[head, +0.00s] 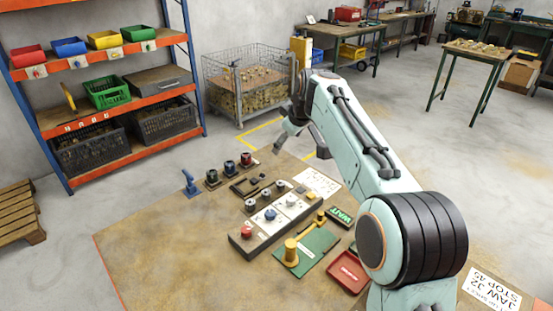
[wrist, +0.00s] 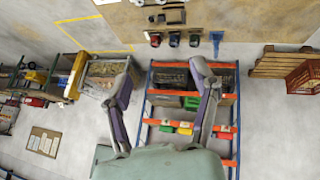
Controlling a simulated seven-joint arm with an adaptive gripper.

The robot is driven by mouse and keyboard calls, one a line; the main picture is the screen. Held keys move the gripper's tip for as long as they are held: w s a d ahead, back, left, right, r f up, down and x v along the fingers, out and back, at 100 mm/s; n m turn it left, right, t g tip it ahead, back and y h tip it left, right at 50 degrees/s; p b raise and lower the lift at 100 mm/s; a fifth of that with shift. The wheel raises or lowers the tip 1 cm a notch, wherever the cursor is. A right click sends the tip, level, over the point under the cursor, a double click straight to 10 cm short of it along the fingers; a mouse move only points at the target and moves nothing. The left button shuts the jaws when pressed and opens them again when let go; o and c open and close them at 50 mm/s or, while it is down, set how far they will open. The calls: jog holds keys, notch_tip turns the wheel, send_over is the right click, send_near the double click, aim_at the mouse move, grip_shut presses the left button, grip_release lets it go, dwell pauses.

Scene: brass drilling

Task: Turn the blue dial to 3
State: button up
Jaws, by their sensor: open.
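A grey control panel (head: 239,243) lies on the brown table with several knobs on it. A round knob with a blue part (head: 270,214), which looks like the blue dial, sits in its front row; its pointer and numbers are too small to read. My gripper (head: 300,148) is raised beyond the panel, near the table's far edge, apart from the dial. In the wrist view my gripper (wrist: 162,64) has its two fingers wide apart and nothing between them. The blue dial cannot be made out in the wrist view.
A red knob (head: 246,232) sits left of the dial. Three dark-based pieces, a blue one (head: 229,167) among them, and a blue lever (head: 189,183) stand at the far edge. A yellow post (head: 290,252) and red tray (head: 348,272) are in front. The table's left is clear.

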jog(key=w+a+f+g, duration=0.1)
jog(key=w+f, duration=0.4)
jog(key=f, duration=0.6)
jog(key=g+y, duration=0.1)
jog(key=g, duration=0.1)
send_over(271, 213)
jog(key=s+d, duration=0.2)
jog(key=shift+m, duration=0.4)
notch_tip(271, 213, down, 13)
jog(key=shift+r, duration=0.15)
jog(key=x, duration=0.4)
jog(key=shift+a+f, duration=0.15)
jog(key=shift+f, duration=0.2)
jog(key=shift+x, duration=0.8)
grip_shut()
